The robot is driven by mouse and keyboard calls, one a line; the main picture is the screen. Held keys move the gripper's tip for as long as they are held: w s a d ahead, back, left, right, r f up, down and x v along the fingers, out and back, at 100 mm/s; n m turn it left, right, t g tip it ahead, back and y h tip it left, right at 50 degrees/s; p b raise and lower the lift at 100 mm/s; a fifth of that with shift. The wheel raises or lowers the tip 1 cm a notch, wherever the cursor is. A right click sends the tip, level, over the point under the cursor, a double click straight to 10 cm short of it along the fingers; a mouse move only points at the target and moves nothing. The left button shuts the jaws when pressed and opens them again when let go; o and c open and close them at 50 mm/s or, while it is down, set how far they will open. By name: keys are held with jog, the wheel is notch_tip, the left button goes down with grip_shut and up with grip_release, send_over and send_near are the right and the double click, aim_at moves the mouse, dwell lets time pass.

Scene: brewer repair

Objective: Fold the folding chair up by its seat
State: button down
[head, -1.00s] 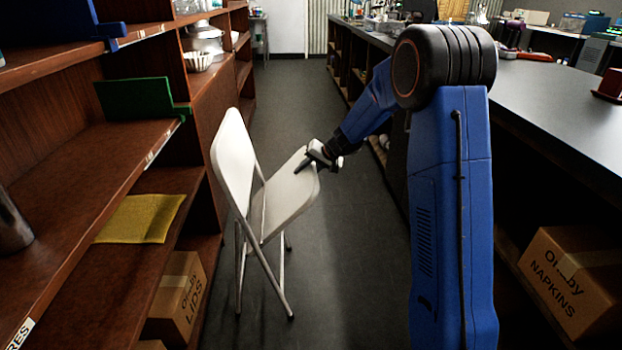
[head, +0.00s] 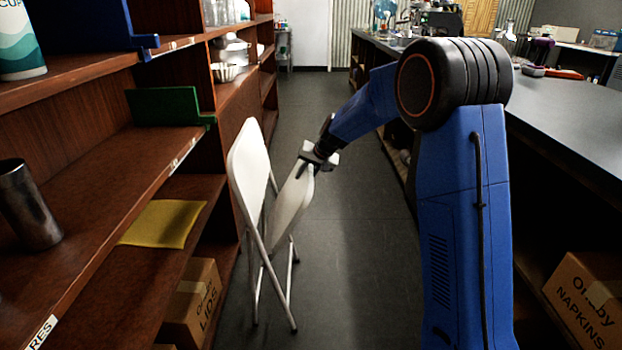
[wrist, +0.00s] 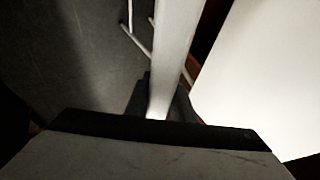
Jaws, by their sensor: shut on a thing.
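The white folding chair stands in the aisle close to the left shelves, with its backrest (head: 249,165) on the left and thin metal legs on the floor. Its seat (head: 288,208) is tilted steeply upward, partly folded toward the backrest. My gripper (head: 309,163) is shut on the seat's raised front edge. In the wrist view the seat (wrist: 175,50) shows edge-on as a pale strip running between my gripper's fingers (wrist: 163,105). The broad white backrest (wrist: 265,75) fills the right of that view. The fingertips are partly hidden.
Wooden shelves (head: 90,190) line the left, holding a metal cup (head: 28,203), a yellow cloth (head: 163,223) and a box marked LIDS (head: 192,305). A dark counter (head: 580,110) runs along the right, with a napkins box (head: 590,300) below. The aisle floor (head: 335,230) beyond the chair is clear.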

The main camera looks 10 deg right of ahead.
aim_at(293, 188)
jog(key=shift+w+a+r, duration=0.15)
jog(key=shift+a+r, duration=0.05)
jog(key=shift+a, duration=0.4)
jog(key=shift+w+a+r, duration=0.1)
jog(key=shift+a+r, duration=0.05)
jog(key=shift+a, duration=0.45)
jog(key=shift+w+a+r+h, duration=0.15)
jog(key=shift+a+h, duration=0.45)
jog(key=shift+a, duration=0.5)
jog(key=shift+f, duration=0.2)
jog(key=c, duration=1.6)
grip_release()
jog(key=shift+f, duration=0.1)
jog(key=shift+w+a+r+v, duration=0.15)
jog(key=shift+a+v, duration=0.1)
jog(key=shift+v, duration=3.15)
jog(key=shift+w+a+r+v, duration=0.1)
jog(key=shift+a+v, duration=0.15)
jog(key=shift+v, duration=3.1)
jog(key=shift+w+a+r+v, duration=0.15)
jog(key=shift+a+v, duration=0.1)
jog(key=shift+v, duration=3.15)
